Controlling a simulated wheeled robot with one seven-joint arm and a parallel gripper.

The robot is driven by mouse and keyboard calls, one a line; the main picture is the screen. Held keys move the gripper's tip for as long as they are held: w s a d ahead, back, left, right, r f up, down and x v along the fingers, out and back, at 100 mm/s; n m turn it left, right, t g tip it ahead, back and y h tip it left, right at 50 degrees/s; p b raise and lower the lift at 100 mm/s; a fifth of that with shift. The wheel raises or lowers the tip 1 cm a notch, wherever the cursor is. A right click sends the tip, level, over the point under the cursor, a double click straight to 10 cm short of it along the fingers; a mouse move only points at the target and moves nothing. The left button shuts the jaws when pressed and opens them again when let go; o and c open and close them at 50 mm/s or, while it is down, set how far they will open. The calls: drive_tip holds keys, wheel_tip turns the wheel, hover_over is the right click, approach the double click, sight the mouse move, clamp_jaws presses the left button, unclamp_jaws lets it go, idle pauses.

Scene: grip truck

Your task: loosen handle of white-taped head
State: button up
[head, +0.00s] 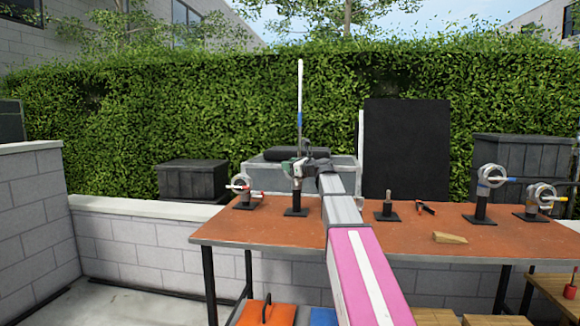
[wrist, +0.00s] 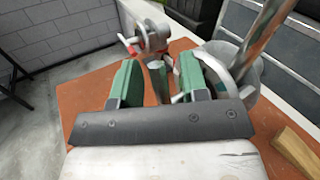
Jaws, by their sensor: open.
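My gripper (head: 292,168) is open over the orange table, at the head on the second stand from the left. In the wrist view its two green fingers (wrist: 158,72) stand apart, with a grey cylindrical piece between them. I cannot tell whether they touch it. A round grey head (wrist: 238,68) shows behind the right finger, with a grey pole (wrist: 268,32) rising from it. In the head view the upright pole (head: 300,90) is white with a blue band. The gripper hides most of this head, its handle and any white tape on it.
A head with a red-marked handle (head: 240,187) stands close by on the left. Two more heads (head: 490,180) (head: 540,198) stand at the right. A short post (head: 387,204), red-handled pliers (head: 425,207) and a wooden wedge (head: 450,238) lie between. The table (head: 240,228) has bare room at the front.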

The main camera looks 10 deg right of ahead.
clamp_jaws()
drive_tip(key=shift+a, duration=0.1)
drive_tip(key=shift+w+a+f+n+g+h, duration=0.1)
drive_tip(key=shift+a+f+n+g+h, duration=0.3)
drive_tip(key=shift+n+g+h, duration=0.55)
drive_tip(key=shift+w+a+f+n+g+h, duration=0.15)
drive_tip(key=shift+a+f+n+g+h, duration=0.4)
drive_tip(key=shift+h, duration=0.85)
drive_tip(key=shift+w+a+f+n+g+h, duration=0.15)
drive_tip(key=shift+n+g+h, duration=0.35)
drive_tip(key=shift+g+h, duration=0.6)
drive_tip(key=shift+d+f, duration=0.1)
